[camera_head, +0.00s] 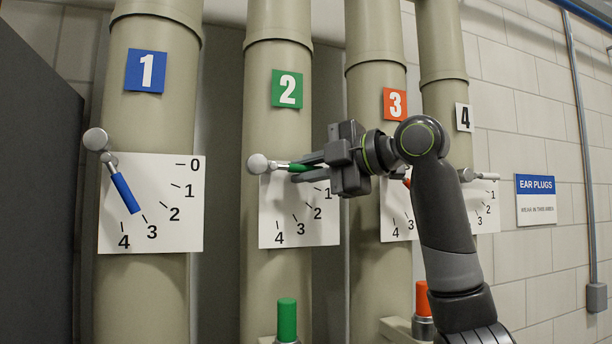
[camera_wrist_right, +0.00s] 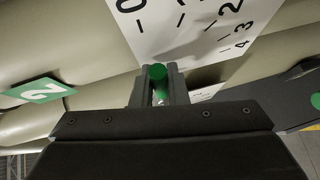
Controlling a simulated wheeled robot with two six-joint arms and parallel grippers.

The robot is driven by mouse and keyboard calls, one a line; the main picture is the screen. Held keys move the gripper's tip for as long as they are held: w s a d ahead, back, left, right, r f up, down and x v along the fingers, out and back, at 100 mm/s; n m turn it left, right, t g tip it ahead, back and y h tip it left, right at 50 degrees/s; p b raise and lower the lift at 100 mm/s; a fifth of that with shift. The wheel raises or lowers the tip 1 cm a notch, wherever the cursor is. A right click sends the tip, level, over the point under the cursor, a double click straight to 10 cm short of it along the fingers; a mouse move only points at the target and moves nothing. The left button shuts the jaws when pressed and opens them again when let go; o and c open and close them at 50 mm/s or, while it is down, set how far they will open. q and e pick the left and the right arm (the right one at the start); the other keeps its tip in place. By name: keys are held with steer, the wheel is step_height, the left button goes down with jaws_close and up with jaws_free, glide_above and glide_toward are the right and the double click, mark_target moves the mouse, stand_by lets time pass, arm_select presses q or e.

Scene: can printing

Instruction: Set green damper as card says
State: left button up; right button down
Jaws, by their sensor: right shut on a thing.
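The green damper handle (camera_head: 297,167) is on the pipe with the green 2 sign (camera_head: 287,89). It lies nearly level, pointing right from its round grey knob (camera_head: 258,164). My right gripper (camera_head: 305,169) is shut on the green handle, with its fingers above and below it. In the right wrist view the green handle (camera_wrist_right: 158,80) shows between the two fingertips (camera_wrist_right: 160,90). The scale plate (camera_head: 300,222) behind shows 1 to 4; its top right part is hidden by my gripper. My left gripper is not in view. No instruction card can be made out.
The blue damper handle (camera_head: 125,193) on pipe 1 points down right near 3. Pipes 3 and 4 have scale plates partly behind my right arm. A green-capped post (camera_head: 287,320) and a red-capped post (camera_head: 422,300) stand below. An ear plugs sign (camera_head: 536,199) hangs at right.

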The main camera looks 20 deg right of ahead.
steer(key=shift+r, duration=0.15)
stand_by(0.4)
steer(key=c, duration=1.4)
jaws_free()
steer(key=shift+c, duration=0.2)
steer(key=b+v, duration=0.6)
steer(key=v, duration=1.1)
steer(key=shift+s+r+b, duration=0.2)
steer(key=shift+r+b, duration=0.1)
steer(key=shift+b, duration=0.05)
